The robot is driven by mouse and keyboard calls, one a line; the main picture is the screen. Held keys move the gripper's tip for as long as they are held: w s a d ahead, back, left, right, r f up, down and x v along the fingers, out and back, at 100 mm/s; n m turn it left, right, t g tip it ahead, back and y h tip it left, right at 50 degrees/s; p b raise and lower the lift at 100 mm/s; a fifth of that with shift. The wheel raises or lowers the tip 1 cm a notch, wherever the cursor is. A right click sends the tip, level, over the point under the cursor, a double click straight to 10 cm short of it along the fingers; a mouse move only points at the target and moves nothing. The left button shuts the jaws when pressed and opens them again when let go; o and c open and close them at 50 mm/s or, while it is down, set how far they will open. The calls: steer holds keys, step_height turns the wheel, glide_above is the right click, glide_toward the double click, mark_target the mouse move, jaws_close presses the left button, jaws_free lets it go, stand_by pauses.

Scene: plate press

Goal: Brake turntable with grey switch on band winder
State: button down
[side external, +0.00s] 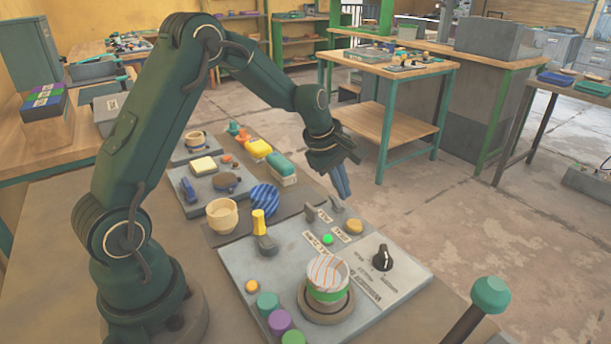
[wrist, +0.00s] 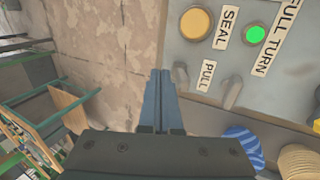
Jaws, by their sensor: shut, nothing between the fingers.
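The band winder (side external: 235,270) is a grey panel on the bench. Its round turntable (side external: 327,308) carries a white cylinder with orange stripes (side external: 328,268) and a green band. Two grey switches stand at the panel's far edge: one nearer my gripper (side external: 337,205), also in the wrist view (wrist: 181,76), and one to its left (side external: 310,213), also in the wrist view (wrist: 232,93). My gripper (side external: 345,195) is shut and empty, its blue fingers pointing down just above and beside the nearer switch. Whether they touch it I cannot tell.
The panel also has a lit green lamp (side external: 327,239), a yellow button (side external: 354,226) by the SEAL label, a black knob (side external: 382,258) and a grey lever (side external: 266,243). A yellow peg, wooden cup and blue striped ball (side external: 264,197) stand left of the switches. Floor lies beyond the bench edge.

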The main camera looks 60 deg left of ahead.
steer(key=shift+w+r, duration=0.3)
steer(key=shift+r, duration=0.55)
steer(key=shift+w+r, duration=0.25)
steer(key=shift+r, duration=1.2)
steer(key=shift+w+r, duration=0.2)
steer(key=shift+r, duration=1.25)
steer(key=shift+d, duration=0.1)
steer(key=s+d+r+m+t, duration=0.3)
steer(key=s+d+r+m, duration=0.35)
steer(key=s+r, duration=0.4)
steer(key=s+d+f+m+g, duration=0.1)
steer(key=s+f+m, duration=0.2)
steer(key=s+m, duration=0.2)
steer(key=s+d+f+m, duration=0.1)
steer(key=s+f+m, duration=0.3)
steer(key=s, duration=0.5)
steer(key=shift+s+d+m+g, duration=0.15)
steer(key=shift+d+m+g, duration=0.2)
steer(key=shift+m, duration=0.9)
